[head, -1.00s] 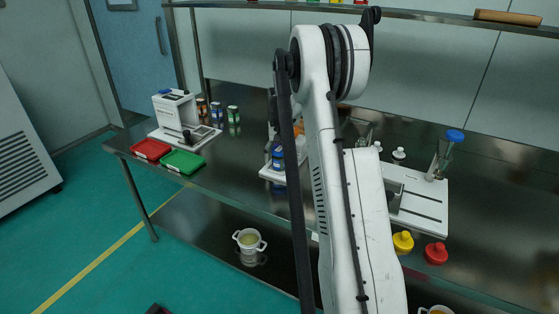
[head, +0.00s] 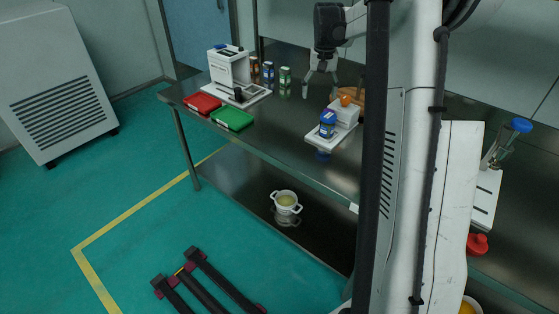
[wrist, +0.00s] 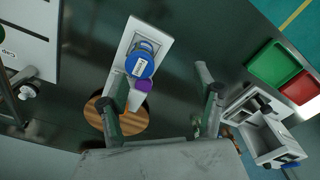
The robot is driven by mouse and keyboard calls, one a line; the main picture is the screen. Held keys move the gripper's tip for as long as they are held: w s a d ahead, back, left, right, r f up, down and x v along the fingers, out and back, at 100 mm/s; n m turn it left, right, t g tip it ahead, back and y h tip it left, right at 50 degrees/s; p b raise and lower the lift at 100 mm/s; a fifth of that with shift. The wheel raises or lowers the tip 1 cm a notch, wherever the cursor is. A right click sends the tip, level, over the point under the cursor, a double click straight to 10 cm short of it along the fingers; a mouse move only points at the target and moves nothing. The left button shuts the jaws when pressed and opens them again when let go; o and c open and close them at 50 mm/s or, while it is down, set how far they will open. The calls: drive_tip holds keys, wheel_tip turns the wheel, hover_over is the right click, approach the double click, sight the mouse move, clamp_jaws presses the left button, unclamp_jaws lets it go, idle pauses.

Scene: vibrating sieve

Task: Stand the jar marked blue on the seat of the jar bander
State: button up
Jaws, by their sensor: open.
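I cannot tell for sure whether this device is the jar bander. Another small blue-marked jar (head: 268,71) stands between an orange one and a green one at the back. My gripper (head: 320,92) is open and empty, fingers down, behind and above the white device; its fingers also show in the wrist view (wrist: 163,100).
A white machine (head: 230,66) stands at the back left, with a red tray (head: 203,103) and a green tray (head: 232,119) before it. A round wooden board (wrist: 135,122) lies close to the white device. Bare steel lies between green tray and device.

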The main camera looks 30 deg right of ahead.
drive_tip(key=s+a+r+n+t, duration=0.2)
drive_tip(key=s+a+r, duration=0.35)
drive_tip(key=a, duration=0.45)
drive_tip(key=s+a+r+n+t, duration=0.1)
drive_tip(key=s+a+r, duration=0.4)
drive_tip(key=a, duration=0.6)
drive_tip(key=s+a+f+n+t, duration=0.1)
drive_tip(key=s+a+f, duration=0.2)
drive_tip(key=s+a, duration=0.4)
drive_tip(key=s+a+f+n+t, duration=0.2)
drive_tip(key=s+a, duration=0.5)
drive_tip(key=s, duration=0.4)
drive_tip(key=shift+s+f+t, duration=0.3)
drive_tip(key=shift+s+f, duration=0.1)
drive_tip(key=shift+f, duration=0.35)
